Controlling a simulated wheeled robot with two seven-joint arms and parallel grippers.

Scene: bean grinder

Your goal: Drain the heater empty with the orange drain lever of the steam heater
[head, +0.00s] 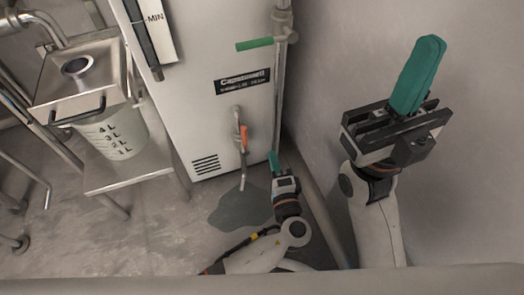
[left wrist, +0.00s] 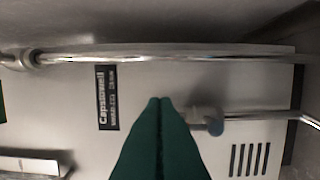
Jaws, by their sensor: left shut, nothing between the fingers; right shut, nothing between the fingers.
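The steam heater (head: 205,105) is a pale cabinet with a black nameplate; it also fills the left wrist view (left wrist: 180,85). Its orange drain lever (head: 244,138) lies roughly upright along the drain pipe (head: 243,172) low on the front. A dark wet patch (head: 240,208) is on the floor below the pipe. My left gripper (head: 273,162), with green fingers, is shut and empty, just right of the lever and apart from it. In the left wrist view its fingers (left wrist: 160,105) are beside the drain valve (left wrist: 207,120); no orange shows there. My right gripper (head: 428,45) is shut and empty, raised at the right.
A measuring bucket (head: 115,135) stands on a low metal shelf (head: 130,175) at the left. A wall is close on the right.

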